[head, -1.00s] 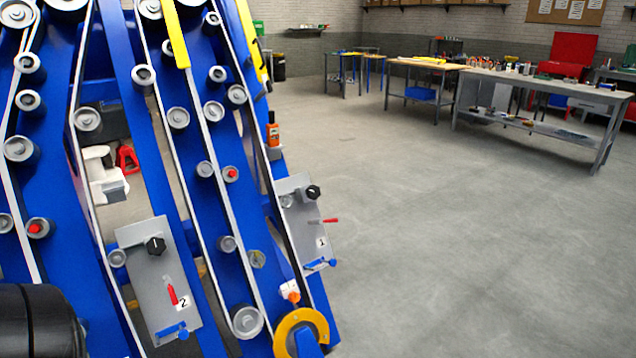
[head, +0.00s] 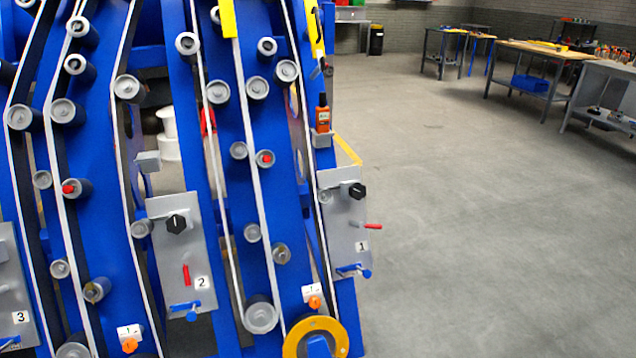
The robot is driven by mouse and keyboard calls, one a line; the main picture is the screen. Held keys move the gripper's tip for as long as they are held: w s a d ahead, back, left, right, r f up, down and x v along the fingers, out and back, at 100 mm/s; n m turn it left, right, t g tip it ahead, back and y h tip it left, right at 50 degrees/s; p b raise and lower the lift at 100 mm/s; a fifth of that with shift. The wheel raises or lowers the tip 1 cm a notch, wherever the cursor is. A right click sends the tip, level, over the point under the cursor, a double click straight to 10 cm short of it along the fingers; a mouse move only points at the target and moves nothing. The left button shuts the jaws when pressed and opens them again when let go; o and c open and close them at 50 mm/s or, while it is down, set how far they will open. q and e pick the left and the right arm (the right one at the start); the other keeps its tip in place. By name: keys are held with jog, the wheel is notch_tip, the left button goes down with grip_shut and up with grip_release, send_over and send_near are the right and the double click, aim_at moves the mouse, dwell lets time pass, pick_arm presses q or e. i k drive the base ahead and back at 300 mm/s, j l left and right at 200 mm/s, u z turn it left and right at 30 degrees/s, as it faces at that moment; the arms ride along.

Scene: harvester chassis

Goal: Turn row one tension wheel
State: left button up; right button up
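The blue harvester chassis (head: 270,200) fills the left half of the view, with belts and rollers along its rows. The grey panel marked 1 (head: 337,205) is at its right edge. It carries a black knob (head: 357,191), a red lever (head: 373,226) and a blue handle (head: 354,270). An orange knob (head: 314,303) sits below a small label that seems to read 1. A yellow ring (head: 289,342) around a blue centre is at the bottom. I cannot tell which part is the tension wheel. Neither of my grippers is in view.
Panel 2 (head: 170,210) and panel 3 (head: 8,270) are further left on the chassis. An orange bottle (head: 323,114) stands in a grey holder above panel 1. Workbenches (head: 545,52) stand at the back right. The floor (head: 460,220) right of the chassis is clear.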

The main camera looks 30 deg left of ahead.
aim_at(356, 191)
jog(key=i+l+u, duration=0.1)
jog(key=u, duration=0.3)
jog(key=i+l+u, duration=0.2)
jog(key=u, duration=0.2)
jog(key=i+l+u, duration=0.1)
jog(key=l+u, duration=0.15)
jog(key=u, duration=0.15)
jog(key=i+l+u, duration=0.2)
jog(key=u, duration=0.2)
jog(key=i+l+u, duration=0.1)
jog(key=l+u, duration=0.3)
jog(key=i+l+u, duration=0.1)
jog(key=l+u, duration=0.3)
jog(key=j, duration=0.1)
